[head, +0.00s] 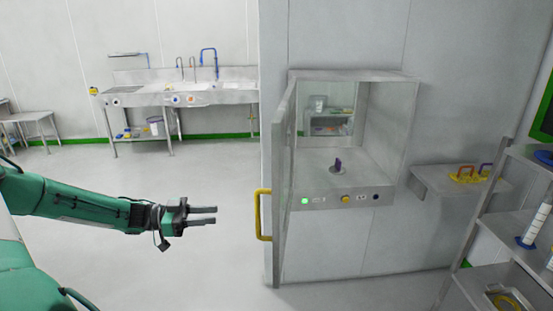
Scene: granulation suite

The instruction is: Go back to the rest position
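My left gripper (215,215) reaches in from the left at mid-height. Its two fingers are apart with nothing between them. It hangs in free air to the left of the yellow door handle (263,215), not touching it. My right gripper is not in view.
A wall hatch (345,193) has its door (283,185) swung open towards me. A small purple-topped item (338,165) stands inside. A wall shelf (425,181) and a rack (515,258) stand at right. A sink bench (215,97) is at the back left. Floor between is clear.

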